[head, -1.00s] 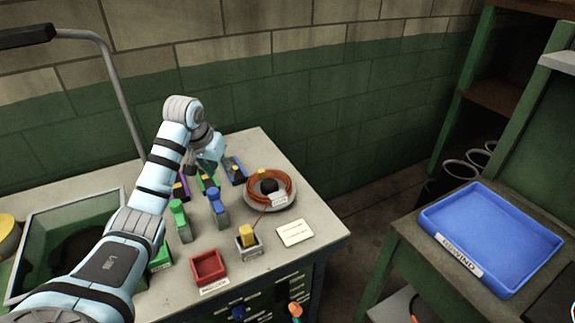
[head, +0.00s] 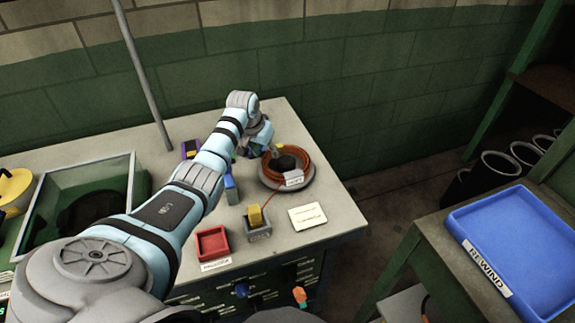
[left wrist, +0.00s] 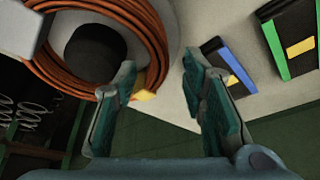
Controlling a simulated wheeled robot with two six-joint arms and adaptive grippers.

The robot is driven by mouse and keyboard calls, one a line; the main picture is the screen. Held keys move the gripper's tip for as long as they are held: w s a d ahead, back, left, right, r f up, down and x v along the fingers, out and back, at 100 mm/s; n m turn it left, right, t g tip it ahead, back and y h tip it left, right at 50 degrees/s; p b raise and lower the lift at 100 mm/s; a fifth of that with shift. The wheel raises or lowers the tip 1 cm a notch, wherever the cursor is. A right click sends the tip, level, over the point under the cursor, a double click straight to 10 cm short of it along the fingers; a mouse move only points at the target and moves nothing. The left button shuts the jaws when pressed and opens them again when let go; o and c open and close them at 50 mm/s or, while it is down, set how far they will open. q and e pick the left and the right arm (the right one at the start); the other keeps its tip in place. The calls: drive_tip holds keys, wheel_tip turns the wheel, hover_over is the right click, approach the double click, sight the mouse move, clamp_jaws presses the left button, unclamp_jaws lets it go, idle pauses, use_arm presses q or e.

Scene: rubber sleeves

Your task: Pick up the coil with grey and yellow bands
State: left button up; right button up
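The orange coil (head: 306,163) lies around a black hub (head: 286,163) on a round grey plate (head: 303,186) at the table's far right corner. A pale grey band or tag (head: 293,178) and a yellow band (head: 280,149) show on it. In the left wrist view the coil (left wrist: 150,30) fills the upper left, with the yellow band (left wrist: 144,95) beside one finger. My left gripper (left wrist: 160,72) is open and empty, one finger overlapping the coil's edge in view; I cannot tell whether they touch. In the head view it is at the coil's back left, partly hidden by my arm.
A red tray (head: 212,244), a small grey box with a yellow block (head: 256,216) and a white card (head: 307,216) stand in front of the coil. Blue (left wrist: 225,62) and green-edged black blocks lie near the gripper. A blue "REWIND" tray (head: 520,250) is at right.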

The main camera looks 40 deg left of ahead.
use_arm(q)
drive_tip(key=shift+w+f, duration=0.25)
drive_tip(key=shift+f, duration=0.4)
drive_tip(key=shift+s+r, duration=0.2)
drive_tip(key=shift+s, duration=0.15)
drive_tip(key=shift+c, duration=1.1)
clamp_jaws()
drive_tip(key=shift+r, duration=0.15)
